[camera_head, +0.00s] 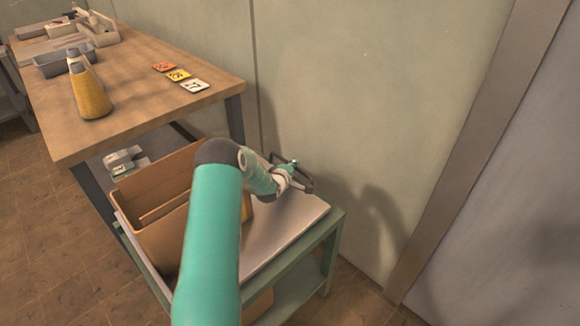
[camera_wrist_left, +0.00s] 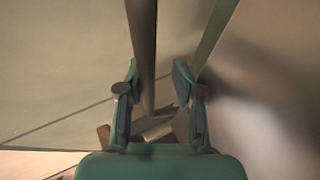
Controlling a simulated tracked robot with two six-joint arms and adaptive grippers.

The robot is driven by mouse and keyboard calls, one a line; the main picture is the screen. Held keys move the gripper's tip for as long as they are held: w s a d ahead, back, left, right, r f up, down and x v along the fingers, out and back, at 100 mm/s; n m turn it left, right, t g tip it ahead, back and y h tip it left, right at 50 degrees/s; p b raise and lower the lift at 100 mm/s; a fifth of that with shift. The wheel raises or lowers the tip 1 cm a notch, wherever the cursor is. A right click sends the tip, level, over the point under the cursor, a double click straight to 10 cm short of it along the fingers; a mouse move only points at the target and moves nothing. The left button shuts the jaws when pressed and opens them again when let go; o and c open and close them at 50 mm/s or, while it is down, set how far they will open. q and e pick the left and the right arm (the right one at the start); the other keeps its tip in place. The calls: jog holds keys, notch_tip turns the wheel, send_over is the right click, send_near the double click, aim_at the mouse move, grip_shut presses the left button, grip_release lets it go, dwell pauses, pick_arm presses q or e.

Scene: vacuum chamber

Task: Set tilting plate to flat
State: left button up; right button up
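A pale plate (camera_head: 266,238) lies on top of a green cart (camera_head: 334,232) near the wall; I take it for the tilting plate, but cannot tell its exact tilt. A dark bar-like handle (camera_head: 306,184) shows at its far edge. My left gripper (camera_head: 290,170) is at this handle, above the plate. In the left wrist view the two fingers of my left gripper (camera_wrist_left: 157,75) are apart, with a dark bar (camera_wrist_left: 143,40) running between them. The bar is close to the left finger, with a gap to the right one. My right gripper is out of view.
A brown open box (camera_head: 165,238) stands on the cart, left of my arm. A wooden table (camera_head: 135,75) behind holds a yellow bottle (camera_head: 91,94), a grey tray (camera_head: 50,65) and numbered cards (camera_head: 195,86). The wall (camera_head: 370,90) rises close behind the cart.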

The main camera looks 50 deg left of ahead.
pick_arm(q)
jog(key=shift+s+d+f, duration=0.1)
jog(key=shift+f, duration=0.1)
jog(key=shift+v, duration=3.7)
jog(key=shift+r, duration=0.2)
